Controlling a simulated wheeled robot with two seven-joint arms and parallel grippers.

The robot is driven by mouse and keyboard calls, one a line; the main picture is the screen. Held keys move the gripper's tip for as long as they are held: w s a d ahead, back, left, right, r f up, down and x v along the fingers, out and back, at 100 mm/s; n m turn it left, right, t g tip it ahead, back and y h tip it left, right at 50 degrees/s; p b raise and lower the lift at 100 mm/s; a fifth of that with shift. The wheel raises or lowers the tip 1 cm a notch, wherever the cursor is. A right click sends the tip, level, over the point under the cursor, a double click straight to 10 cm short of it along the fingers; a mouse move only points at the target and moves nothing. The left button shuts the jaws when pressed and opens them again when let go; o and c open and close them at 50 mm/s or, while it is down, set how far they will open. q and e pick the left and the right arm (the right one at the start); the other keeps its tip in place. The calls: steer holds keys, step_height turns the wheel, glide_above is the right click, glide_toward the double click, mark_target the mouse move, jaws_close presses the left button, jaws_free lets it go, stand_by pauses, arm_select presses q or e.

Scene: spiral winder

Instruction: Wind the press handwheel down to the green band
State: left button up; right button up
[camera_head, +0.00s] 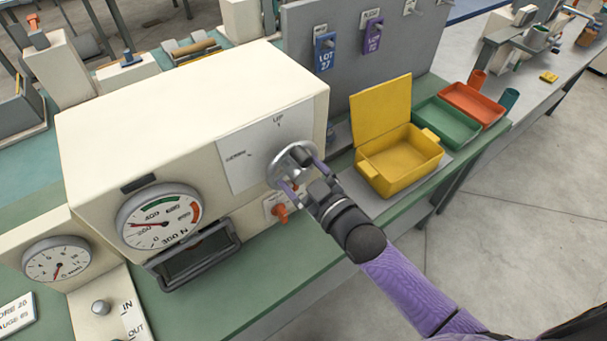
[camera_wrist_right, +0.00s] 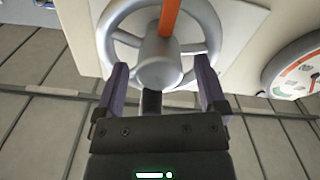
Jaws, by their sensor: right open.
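The grey metal handwheel (camera_head: 283,160) is on the front of the cream press (camera_head: 190,110), over a white plate marked UP. In the right wrist view the handwheel (camera_wrist_right: 205,18) shows its round hub and one orange spoke. The press gauge (camera_head: 145,232) has a green band at its top and a red band at right. Its red needle points left, short of the green band. My right gripper (camera_head: 297,172) is open at the wheel. In the wrist view its purple fingers (camera_wrist_right: 160,68) stand either side of the hub; contact is unclear. My left gripper is out of view.
An orange knob (camera_head: 280,212) sits just below the wheel. A second gauge (camera_head: 58,260) stands at left. An open yellow box (camera_head: 402,165), a green tray (camera_head: 445,125) and a red tray (camera_head: 472,102) lie to the right. Bare floor is at lower right.

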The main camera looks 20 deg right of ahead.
jaws_close()
steer(key=shift+m, duration=0.3)
steer(key=shift+r+m+p, duration=0.1)
steer(key=shift+m+p, duration=0.5)
steer(key=shift+m, duration=0.6)
steer(key=shift+d+m, duration=0.1)
steer(key=shift+m, duration=1.2)
jaws_free()
